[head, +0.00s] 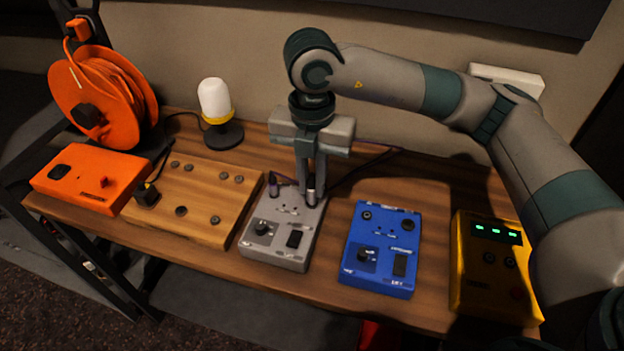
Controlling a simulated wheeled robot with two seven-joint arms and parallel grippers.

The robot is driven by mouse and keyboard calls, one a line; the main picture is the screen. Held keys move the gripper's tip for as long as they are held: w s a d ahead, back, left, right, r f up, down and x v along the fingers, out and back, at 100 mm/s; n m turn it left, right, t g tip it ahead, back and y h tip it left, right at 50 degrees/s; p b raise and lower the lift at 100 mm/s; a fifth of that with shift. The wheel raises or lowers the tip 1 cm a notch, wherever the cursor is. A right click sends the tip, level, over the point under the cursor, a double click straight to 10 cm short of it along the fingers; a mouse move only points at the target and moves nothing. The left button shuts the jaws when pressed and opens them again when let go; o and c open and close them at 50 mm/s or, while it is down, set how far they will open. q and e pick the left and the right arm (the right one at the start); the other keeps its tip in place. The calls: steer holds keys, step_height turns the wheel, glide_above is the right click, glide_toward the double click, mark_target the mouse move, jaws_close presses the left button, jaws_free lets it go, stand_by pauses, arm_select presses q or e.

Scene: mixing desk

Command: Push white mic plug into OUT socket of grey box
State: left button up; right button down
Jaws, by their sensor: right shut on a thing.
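The grey box (272,252) lies on the desk in the middle of the head view, with a dark knob and a dark switch on its face. My right gripper (311,192) points down over the box's far right corner. It is shut on a small plug (311,198), which shows as a pale and dark barrel between the fingertips. The plug's tip is at or just above the box's top; I cannot tell whether it is in the socket. Another dark plug (274,188) stands upright at the box's far left corner. The OUT label is too small to read. My left gripper is not in view.
A blue box (380,274) lies right of the grey box, then a yellow box (478,276) with green lights. A wooden board (200,200), an orange box (85,180), an orange cable reel (130,95) and a white lamp (214,100) are at left. Thin cables run behind the gripper.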

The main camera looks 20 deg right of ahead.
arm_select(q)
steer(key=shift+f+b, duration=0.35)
arm_select(e)
steer(key=shift+f, duration=0.3)
steer(key=c, duration=1.6)
jaws_free()
steer(key=shift+c, duration=0.2)
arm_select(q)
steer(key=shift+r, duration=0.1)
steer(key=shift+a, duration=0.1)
